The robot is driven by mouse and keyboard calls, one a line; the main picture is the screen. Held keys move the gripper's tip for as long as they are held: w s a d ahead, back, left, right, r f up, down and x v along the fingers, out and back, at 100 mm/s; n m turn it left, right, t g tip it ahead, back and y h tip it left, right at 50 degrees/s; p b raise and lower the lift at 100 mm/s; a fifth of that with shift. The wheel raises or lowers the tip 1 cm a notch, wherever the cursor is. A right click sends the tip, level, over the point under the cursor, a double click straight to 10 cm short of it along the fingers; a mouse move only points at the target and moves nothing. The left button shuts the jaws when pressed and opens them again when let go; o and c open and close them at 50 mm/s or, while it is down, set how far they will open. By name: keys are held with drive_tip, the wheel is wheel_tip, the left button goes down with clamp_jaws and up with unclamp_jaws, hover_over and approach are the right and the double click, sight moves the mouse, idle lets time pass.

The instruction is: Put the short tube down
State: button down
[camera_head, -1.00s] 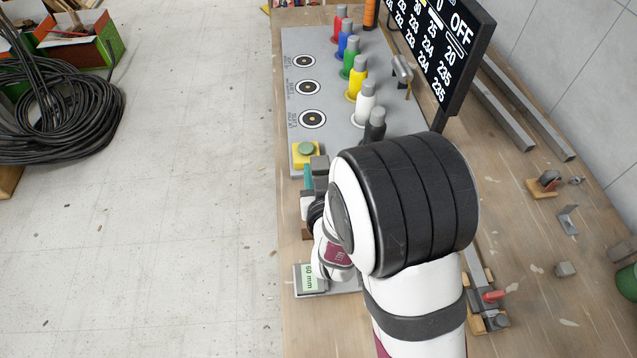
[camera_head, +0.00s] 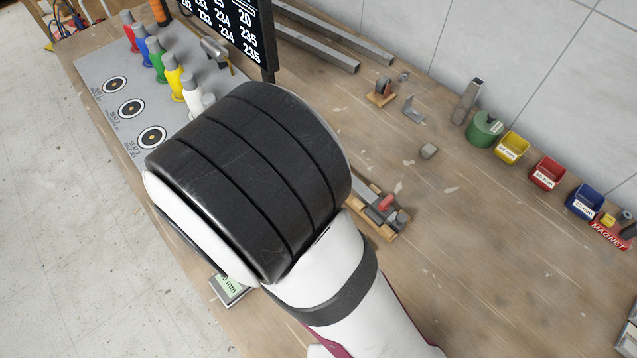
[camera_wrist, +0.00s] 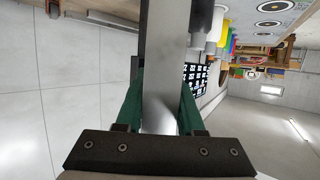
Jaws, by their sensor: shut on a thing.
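In the wrist view a long grey metal tube (camera_wrist: 163,70), which I take to be the short tube, stands between the two green fingers of my gripper (camera_wrist: 160,98). The fingers are shut on it. The tube runs up the picture past the fingertips and out at the top edge. In the head view my gripper and the held tube are hidden behind my own arm, so the height above the bench cannot be told.
The wooden bench (camera_head: 500,265) has free room at right centre. A clamp fixture (camera_head: 380,212) lies right of my arm. Green tub (camera_head: 484,130), yellow bin (camera_head: 511,148), red bin (camera_head: 546,173) and blue bin (camera_head: 584,202) line the wall. Grey bars (camera_head: 330,48) lie behind.

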drive_tip(key=s+d+f+m+g+h, duration=0.2)
drive_tip(key=d+m+h, duration=0.35)
drive_tip(key=d, duration=0.35)
drive_tip(key=s+d+f+m+g+h, duration=0.1)
drive_tip(key=s+d+m+g+h, duration=0.15)
drive_tip(key=d+m+h, duration=0.45)
wheel_tip(320, 180, down, 8)
drive_tip(key=d+n, duration=0.1)
drive_tip(key=n, duration=0.1)
drive_tip(key=shift+d+y, duration=0.2)
drive_tip(key=shift+y, duration=0.15)
drive_tip(key=shift+f+t, duration=0.15)
drive_tip(key=shift+t, duration=0.1)
drive_tip(key=c, duration=0.5)
unclamp_jaws()
